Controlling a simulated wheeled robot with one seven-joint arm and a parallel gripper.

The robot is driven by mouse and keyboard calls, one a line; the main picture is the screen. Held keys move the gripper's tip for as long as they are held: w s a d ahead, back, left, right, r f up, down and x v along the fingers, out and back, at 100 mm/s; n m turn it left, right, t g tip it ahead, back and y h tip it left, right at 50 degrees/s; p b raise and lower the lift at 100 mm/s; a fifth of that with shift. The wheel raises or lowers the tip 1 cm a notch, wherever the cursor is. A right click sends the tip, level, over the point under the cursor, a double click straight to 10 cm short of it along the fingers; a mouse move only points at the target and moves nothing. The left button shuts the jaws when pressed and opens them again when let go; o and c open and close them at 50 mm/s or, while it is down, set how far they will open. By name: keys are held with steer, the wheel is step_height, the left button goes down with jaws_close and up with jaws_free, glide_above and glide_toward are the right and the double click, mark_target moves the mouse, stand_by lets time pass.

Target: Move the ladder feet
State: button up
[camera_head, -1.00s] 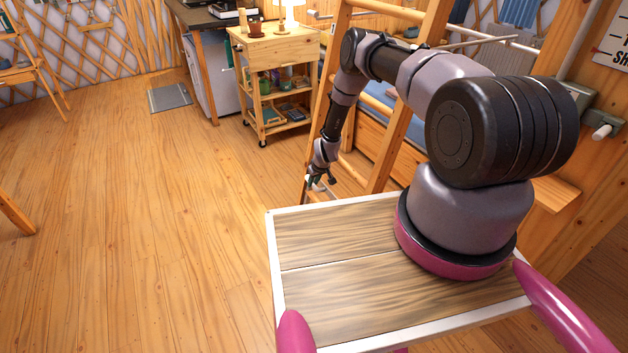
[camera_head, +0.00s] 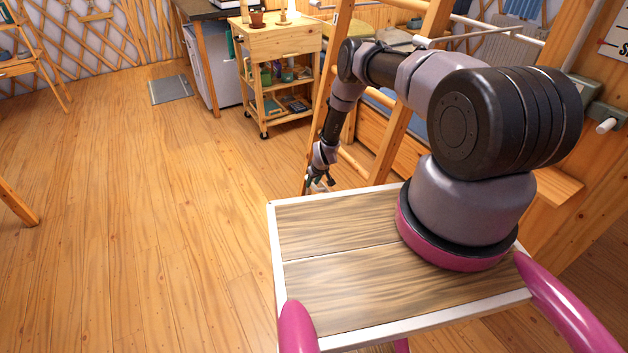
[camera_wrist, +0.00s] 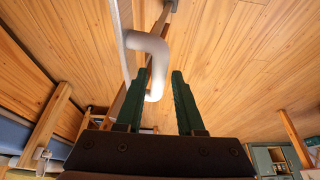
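The wooden ladder leans at the centre right of the head view, with a left rail (camera_head: 326,92) and a right rail (camera_head: 392,145) joined by rungs. Its lower right part is hidden behind my platform. My gripper (camera_head: 319,184) hangs low beside the bottom of the left rail, pointing down. In the wrist view my gripper (camera_wrist: 158,98) has its two green fingers apart. A narrow wooden bar (camera_wrist: 159,62) passes behind the left finger, likely a ladder rail. I see nothing clamped between the fingers; contact with the ladder cannot be told.
A white bent tube (camera_wrist: 148,48) lies beyond the fingertips in the wrist view. A grey mat (camera_head: 170,89) lies at the back. The floor (camera_head: 150,220) on the left is wide and clear.

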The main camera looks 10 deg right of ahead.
steer(key=v, duration=1)
steer(key=shift+r, duration=0.3)
steer(key=shift+s, duration=0.1)
